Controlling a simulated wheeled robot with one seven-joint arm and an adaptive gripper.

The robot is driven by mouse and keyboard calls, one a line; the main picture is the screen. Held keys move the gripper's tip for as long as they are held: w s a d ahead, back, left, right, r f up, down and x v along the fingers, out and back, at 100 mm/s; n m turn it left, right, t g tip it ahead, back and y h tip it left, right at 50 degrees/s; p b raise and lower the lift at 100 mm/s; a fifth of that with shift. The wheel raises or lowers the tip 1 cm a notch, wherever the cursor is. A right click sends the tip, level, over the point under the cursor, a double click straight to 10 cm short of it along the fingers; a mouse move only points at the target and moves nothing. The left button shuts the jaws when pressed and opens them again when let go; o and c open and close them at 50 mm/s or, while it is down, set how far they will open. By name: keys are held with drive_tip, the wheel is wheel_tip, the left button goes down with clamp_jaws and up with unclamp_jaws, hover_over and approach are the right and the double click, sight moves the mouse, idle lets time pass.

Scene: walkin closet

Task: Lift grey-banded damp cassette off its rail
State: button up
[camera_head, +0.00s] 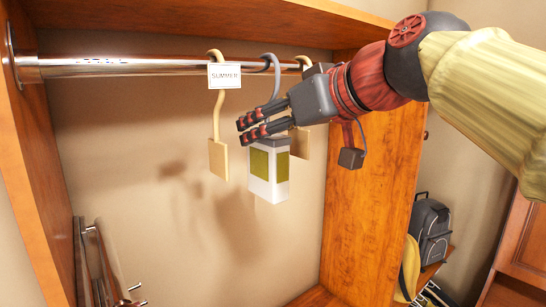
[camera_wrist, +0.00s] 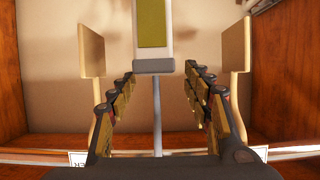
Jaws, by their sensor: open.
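The damp cassette (camera_head: 270,188) is a white box with yellow-green panels and a grey band at its top. It hangs upright by a grey hook (camera_head: 274,75) from the metal rail (camera_head: 120,66). My gripper (camera_head: 242,131) is at the height of the hook stem, just above the box, and hides part of the stem. In the wrist view, my gripper (camera_wrist: 160,75) is open, with one finger on each side of the thin grey stem (camera_wrist: 157,110) and visible gaps between. The cassette's grey band (camera_wrist: 153,66) lies just beyond the fingertips there.
A tan hanging panel (camera_head: 218,160) with a SUMMER tag (camera_head: 224,76) hangs close to the left. Another tan panel (camera_head: 300,143) hangs close to the right, partly behind my gripper. A wooden shelf (camera_head: 190,14) runs above the rail. A backpack (camera_head: 430,230) stands at right.

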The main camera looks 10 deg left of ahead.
drive_tip(key=shift+p+x, duration=0.95)
drive_tip(key=shift+x, duration=1.85)
drive_tip(key=shift+d+f, duration=0.1)
drive_tip(key=shift+d, duration=0.15)
clamp_jaws()
